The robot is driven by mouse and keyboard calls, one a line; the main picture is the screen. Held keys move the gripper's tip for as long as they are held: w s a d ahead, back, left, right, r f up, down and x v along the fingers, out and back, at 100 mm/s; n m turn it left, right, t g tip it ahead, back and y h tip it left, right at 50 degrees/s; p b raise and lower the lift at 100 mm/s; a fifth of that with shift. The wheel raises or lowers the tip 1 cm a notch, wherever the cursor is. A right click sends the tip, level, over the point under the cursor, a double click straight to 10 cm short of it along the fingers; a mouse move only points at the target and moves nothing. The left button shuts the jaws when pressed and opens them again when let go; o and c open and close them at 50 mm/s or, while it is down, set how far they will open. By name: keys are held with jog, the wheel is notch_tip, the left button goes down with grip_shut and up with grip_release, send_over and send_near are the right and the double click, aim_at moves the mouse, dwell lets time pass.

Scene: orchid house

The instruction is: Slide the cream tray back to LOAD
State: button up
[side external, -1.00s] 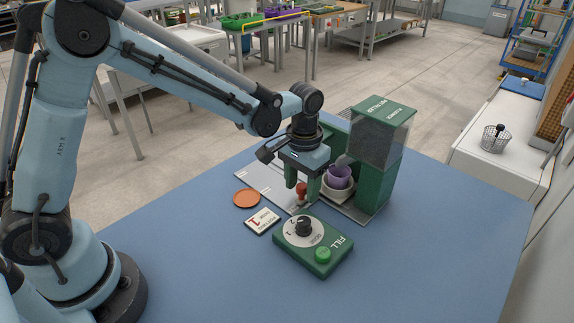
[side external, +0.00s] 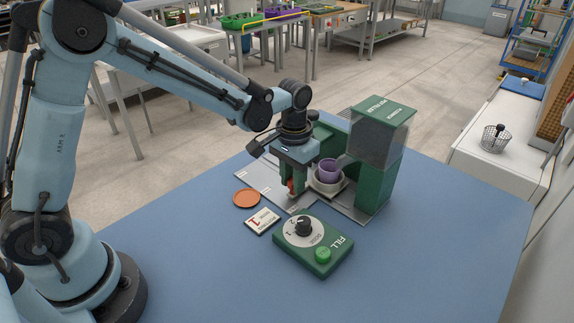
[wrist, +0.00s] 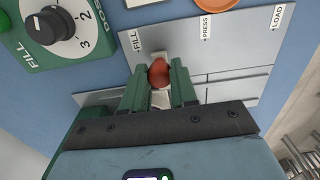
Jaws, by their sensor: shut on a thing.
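The cream tray (side external: 327,189) carries a purple pot (side external: 328,172) and sits on the grey track plate, beside the green filling machine. Its red knob (side external: 291,187) shows between my fingers, and also in the wrist view (wrist: 158,74). My gripper (side external: 292,192) is shut on this knob, one finger on each side, as the wrist view (wrist: 158,69) also shows. In the wrist view the knob is near the FILL label (wrist: 136,40), slightly toward PRESS (wrist: 206,26). The LOAD label (wrist: 278,18) is at the plate's far right there. My gripper hides most of the tray in that view.
The green filling machine (side external: 380,165) stands right of the tray. A green control box (side external: 313,248) with a dial and button lies in front. An orange saucer (side external: 246,198) and a white card (side external: 262,221) lie left. The track plate (side external: 257,178) looks clear toward the left.

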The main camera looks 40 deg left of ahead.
jog(key=shift+a, duration=7.15)
jog(key=o, duration=0.7)
jog(key=shift+r, duration=3.5)
jog(key=shift+d+r, duration=0.1)
jog(key=s+d+r+t, duration=0.1)
jog(key=s+d+t, duration=0.1)
jog(key=s, duration=0.2)
jog(key=s+d+r+t, duration=0.1)
jog(key=s+d+t, duration=0.1)
jog(key=s+d, duration=0.1)
jog(key=s+d+r+t, duration=0.1)
jog(key=s+d+t, duration=0.2)
jog(key=s, duration=0.2)
jog(key=shift+s+d+r, duration=0.1)
jog(key=shift+s+r, duration=0.2)
jog(key=shift+s, duration=0.1)
